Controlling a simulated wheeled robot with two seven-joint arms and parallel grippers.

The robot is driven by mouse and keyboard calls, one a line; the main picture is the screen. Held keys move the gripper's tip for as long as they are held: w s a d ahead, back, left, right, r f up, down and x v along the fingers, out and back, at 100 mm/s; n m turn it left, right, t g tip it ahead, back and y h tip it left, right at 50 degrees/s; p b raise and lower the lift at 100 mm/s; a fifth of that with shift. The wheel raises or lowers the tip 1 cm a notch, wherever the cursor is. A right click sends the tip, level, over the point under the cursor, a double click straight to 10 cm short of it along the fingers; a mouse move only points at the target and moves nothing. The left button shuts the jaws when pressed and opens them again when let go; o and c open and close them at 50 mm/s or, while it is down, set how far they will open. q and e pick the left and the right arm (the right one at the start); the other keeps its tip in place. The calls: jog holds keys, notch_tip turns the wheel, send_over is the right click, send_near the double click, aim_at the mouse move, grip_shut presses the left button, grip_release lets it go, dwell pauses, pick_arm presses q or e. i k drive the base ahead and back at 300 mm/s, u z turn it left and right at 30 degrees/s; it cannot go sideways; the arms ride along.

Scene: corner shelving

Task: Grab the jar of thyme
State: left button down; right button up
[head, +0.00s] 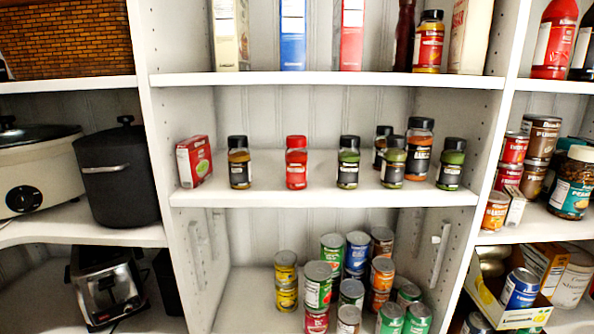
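Small spice jars stand upright on the middle shelf (320,192) in the head view. Three hold green contents under black caps: one right of centre (348,162), one farther right (393,163) and one near the right end (451,164). Their labels are too small to read, so I cannot tell which is thyme. Others are a brown jar (239,162), a red jar with a red cap (296,162), a taller orange-brown jar (418,150) and a dark-capped jar (382,147) partly hidden behind the front row. Neither of my grippers is in view.
A small red box (194,162) stands at the shelf's left end. The upper shelf (330,79) is above the jars, and several cans (318,285) stand below. There are gaps between the left jars; the right ones are crowded. Upright panels bound the bay.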

aim_at(349, 154)
jog(key=u, duration=1.35)
jog(key=k, duration=1)
jog(key=z, duration=0.15)
jog(key=i, duration=0.5)
jog(key=u, duration=0.05)
